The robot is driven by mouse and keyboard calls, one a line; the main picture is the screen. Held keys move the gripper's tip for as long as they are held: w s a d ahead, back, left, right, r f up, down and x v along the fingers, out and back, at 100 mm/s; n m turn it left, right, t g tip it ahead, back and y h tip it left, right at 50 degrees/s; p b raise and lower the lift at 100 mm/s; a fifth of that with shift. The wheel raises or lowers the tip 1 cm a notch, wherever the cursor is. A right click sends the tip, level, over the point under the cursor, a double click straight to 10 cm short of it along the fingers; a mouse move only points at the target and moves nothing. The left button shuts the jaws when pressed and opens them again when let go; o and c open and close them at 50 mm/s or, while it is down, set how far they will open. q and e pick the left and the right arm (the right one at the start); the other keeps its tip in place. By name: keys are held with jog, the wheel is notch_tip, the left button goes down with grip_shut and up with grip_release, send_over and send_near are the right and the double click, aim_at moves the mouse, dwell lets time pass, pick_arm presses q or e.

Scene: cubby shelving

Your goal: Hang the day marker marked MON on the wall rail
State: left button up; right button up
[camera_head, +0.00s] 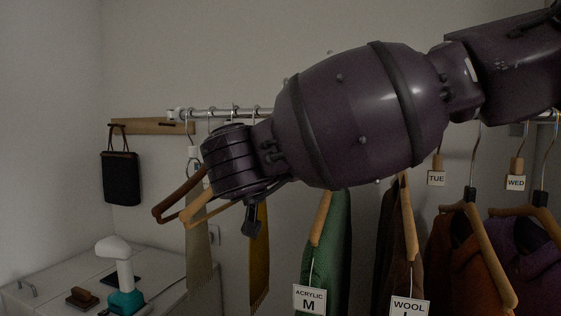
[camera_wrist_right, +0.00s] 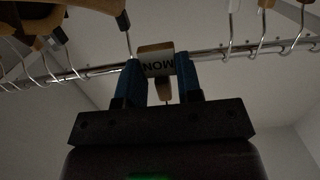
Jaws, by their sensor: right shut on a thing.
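The day marker MON (camera_wrist_right: 157,66) shows in the right wrist view, its lettering upside down there. It sits between the two blue fingers of my right gripper (camera_wrist_right: 160,88), which is shut on it. The wall rail (camera_head: 218,113) runs across the head view, largely hidden behind my right arm. In the wrist view the rail (camera_wrist_right: 208,55) passes close to the marker. I cannot tell whether they touch. In the head view my right gripper is mostly hidden by its own wrist, and the MON marker is not visible. My left gripper is not in view.
Marker TUE (camera_head: 437,179) and marker WED (camera_head: 516,183) hang at the right. Hangers with garments, including a green one (camera_head: 338,240) and an orange-brown one (camera_head: 468,255), crowd below the rail. A black bag (camera_head: 121,178) hangs at left. A steamer-like device (camera_head: 122,280) stands on the white cabinet.

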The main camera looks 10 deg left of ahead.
jog(key=shift+w+d, duration=0.2)
jog(key=shift+w, duration=0.9)
jog(key=w+d+f+b, duration=0.1)
jog(key=w+d+f, duration=0.1)
jog(key=w, duration=0.9)
jog(key=shift+f+b, duration=0.3)
jog(key=shift+f, duration=0.1)
jog(key=shift+a, duration=0.1)
jog(key=o, duration=1.1)
jog(key=shift+o, duration=0.2)
